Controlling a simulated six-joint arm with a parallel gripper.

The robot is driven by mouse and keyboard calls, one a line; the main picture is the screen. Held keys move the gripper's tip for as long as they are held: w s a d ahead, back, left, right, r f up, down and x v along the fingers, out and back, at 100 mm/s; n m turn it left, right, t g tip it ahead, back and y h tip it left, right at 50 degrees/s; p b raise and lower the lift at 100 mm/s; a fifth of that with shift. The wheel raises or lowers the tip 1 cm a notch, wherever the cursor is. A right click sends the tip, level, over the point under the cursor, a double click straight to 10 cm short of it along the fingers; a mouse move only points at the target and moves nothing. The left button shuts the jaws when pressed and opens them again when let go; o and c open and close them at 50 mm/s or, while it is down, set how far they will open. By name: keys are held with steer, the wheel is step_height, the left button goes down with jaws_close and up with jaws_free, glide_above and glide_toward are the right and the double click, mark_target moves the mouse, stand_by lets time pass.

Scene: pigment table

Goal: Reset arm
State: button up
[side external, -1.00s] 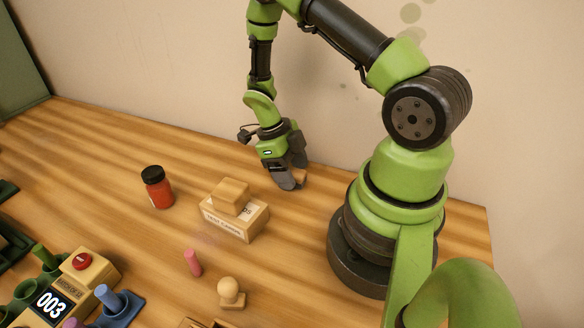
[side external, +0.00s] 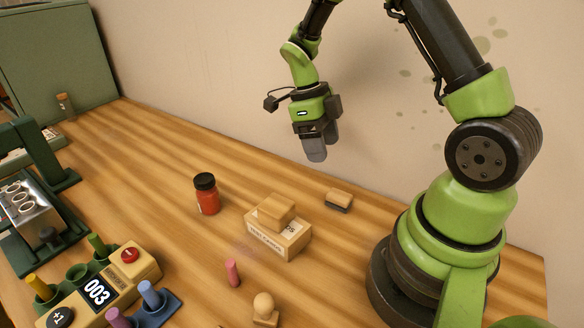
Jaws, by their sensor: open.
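My gripper (side external: 316,151) hangs above the back of the table, near the wall, with its fingers pointing down. It is open and nothing shows between its fingers. A small wooden block with a dark underside (side external: 339,200) lies on the table below and slightly right of it, apart from the fingers. The wooden table (side external: 150,165) spreads out below.
A labelled box (side external: 290,246) with a wooden block (side external: 277,211) on top stands mid-table. Near it are a red jar (side external: 207,195), a pink peg (side external: 232,273) and a round-knobbed wooden piece (side external: 264,308).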

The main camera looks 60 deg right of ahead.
steer(key=s+a+r+n+t+y, duration=0.1)
steer(key=s+a+r+n+t, duration=0.4)
steer(key=r+n, duration=0.4)
steer(key=s+a+r+n+t, duration=0.5)
steer(key=a+r+n, duration=0.2)
steer(key=n, duration=1.3)
step_height(320, 180, up, 3)
steer(key=shift+a+f+t+y, duration=0.1)
steer(key=shift+a+t+y, duration=0.05)
steer(key=shift+t+y, duration=0.25)
